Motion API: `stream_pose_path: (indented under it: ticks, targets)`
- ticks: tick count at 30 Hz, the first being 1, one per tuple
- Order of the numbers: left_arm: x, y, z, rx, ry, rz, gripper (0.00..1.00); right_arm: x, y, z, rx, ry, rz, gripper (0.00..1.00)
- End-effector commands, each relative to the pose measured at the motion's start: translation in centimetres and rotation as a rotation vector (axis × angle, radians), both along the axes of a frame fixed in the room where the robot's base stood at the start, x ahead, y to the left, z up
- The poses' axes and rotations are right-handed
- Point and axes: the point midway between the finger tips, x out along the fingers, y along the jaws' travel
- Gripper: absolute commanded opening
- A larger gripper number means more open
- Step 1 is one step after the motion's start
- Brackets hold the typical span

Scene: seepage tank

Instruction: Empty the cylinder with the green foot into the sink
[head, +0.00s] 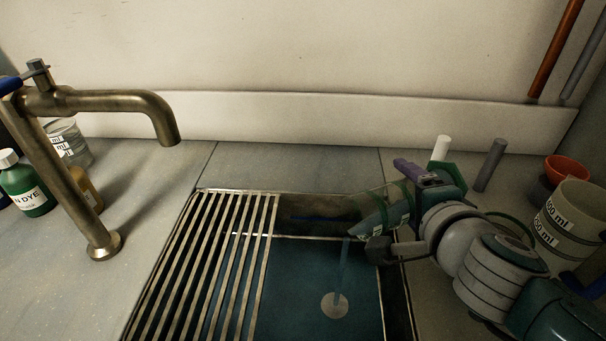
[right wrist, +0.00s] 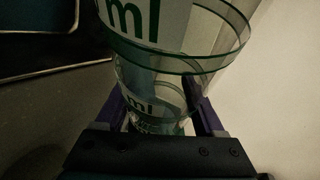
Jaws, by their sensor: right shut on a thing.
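A clear cylinder (head: 372,224) with green bands and a green foot (head: 449,177) is tilted far over above the right side of the sink (head: 362,285), its mouth down to the left. A thin bluish stream (head: 343,262) falls from its mouth into the sink. My right gripper (head: 402,204) is shut around the cylinder. In the right wrist view the cylinder (right wrist: 180,62), with green "ml" print, sits between the purple fingers (right wrist: 165,112). How much liquid is left inside is unclear. My left gripper is not in view.
A slatted rack (head: 213,265) covers the sink's left part. A brass tap (head: 110,105) and a green dye bottle (head: 25,185) stand left. White and grey posts, a red bowl (head: 567,170) and a large labelled beaker (head: 570,225) stand right. A wall closes the back.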

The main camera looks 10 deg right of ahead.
Motion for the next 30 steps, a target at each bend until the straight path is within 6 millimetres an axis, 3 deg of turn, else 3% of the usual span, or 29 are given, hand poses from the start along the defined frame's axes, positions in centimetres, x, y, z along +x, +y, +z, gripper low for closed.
stream_pose_path:
  ticks: [30]
  targets:
    - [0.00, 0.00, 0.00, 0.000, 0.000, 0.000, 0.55, -0.16, 0.32, -0.36, -0.090, -0.016, 0.003, 0.00]
